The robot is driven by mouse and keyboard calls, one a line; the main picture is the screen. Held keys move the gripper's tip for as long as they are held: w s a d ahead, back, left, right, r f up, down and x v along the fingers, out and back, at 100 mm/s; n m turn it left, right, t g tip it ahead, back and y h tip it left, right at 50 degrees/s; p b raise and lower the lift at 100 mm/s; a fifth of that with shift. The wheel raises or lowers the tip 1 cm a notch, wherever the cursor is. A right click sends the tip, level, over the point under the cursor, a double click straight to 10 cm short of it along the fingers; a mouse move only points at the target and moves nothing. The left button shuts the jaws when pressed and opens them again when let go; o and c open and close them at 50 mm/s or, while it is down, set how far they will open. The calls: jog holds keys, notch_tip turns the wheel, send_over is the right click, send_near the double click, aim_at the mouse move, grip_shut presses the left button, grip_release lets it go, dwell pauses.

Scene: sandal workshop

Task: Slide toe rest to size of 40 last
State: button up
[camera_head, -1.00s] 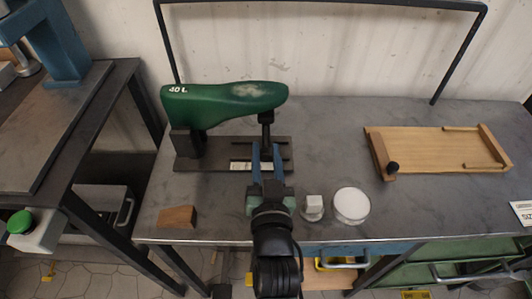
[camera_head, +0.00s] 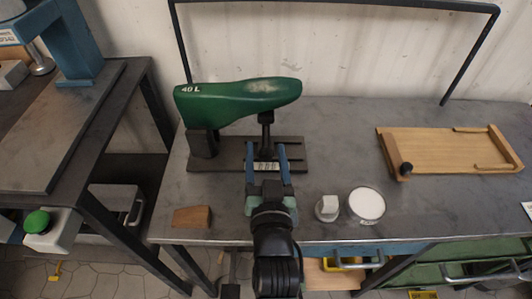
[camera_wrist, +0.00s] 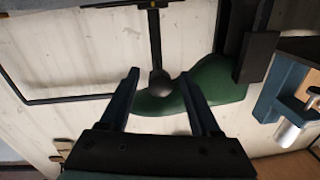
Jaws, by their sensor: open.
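A green last (camera_head: 236,101) marked "40 L" lies level on a dark stand (camera_head: 230,160), its heel on a black block at the left. The black toe rest (camera_head: 266,130) stands under its toe part, on the stand's rail beside a pale scale (camera_head: 272,166). My gripper (camera_head: 266,149) is open, with one blue finger on each side of the toe rest's post. In the wrist view the toe rest's round head (camera_wrist: 160,84) shows between the spread fingers, against the green last (camera_wrist: 218,85). I cannot read the scale.
A wooden block (camera_head: 192,217) lies left of my arm. A small white-topped piece (camera_head: 329,207) and a round white dish (camera_head: 366,204) stand to the right. A wooden board (camera_head: 450,150) lies farther right. The bench between the stand and board is clear.

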jog(key=shift+d, duration=0.1)
jog(key=s+p, duration=0.1)
jog(key=s, duration=1.2)
jog(key=shift+d, duration=0.4)
